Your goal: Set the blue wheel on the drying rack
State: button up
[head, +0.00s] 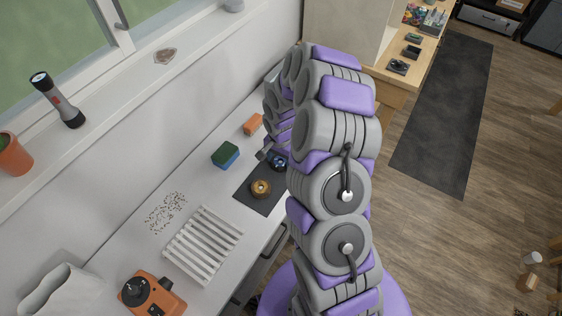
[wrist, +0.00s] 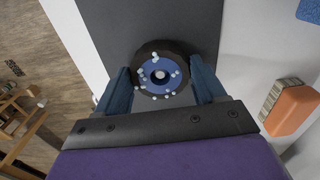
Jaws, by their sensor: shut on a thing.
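The blue wheel (wrist: 160,75) has a black tyre and a blue hub dotted with pale spots, perhaps droplets. In the wrist view it sits between the two fingers of my gripper (wrist: 160,84), which is shut on it. In the head view the wheel (head: 278,161) is at the far end of the dark mat, partly hidden by my arm. I cannot tell whether it touches the mat. The drying rack (head: 203,244), white and slatted, lies on the counter nearer the bottom of the head view, apart from the wheel. No wheel shows on its slats.
An orange-hubbed wheel (head: 261,188) lies on the dark mat (head: 246,200). A green-and-blue sponge (head: 225,155) and an orange brush (head: 253,124) are near the wall. Dark crumbs (head: 166,212) lie beside the rack. An orange device (head: 152,293) stands below it.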

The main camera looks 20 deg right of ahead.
jog(key=shift+r, duration=0.5)
notch_tip(320, 180, up, 3)
jog(key=shift+f+p, duration=0.15)
jog(key=shift+p, duration=0.25)
jog(key=s+d+r+p, duration=0.1)
jog(key=s+d, duration=0.8)
jog(key=s, duration=0.4)
jog(key=shift+r, duration=0.15)
jog(key=shift+s+a, duration=0.1)
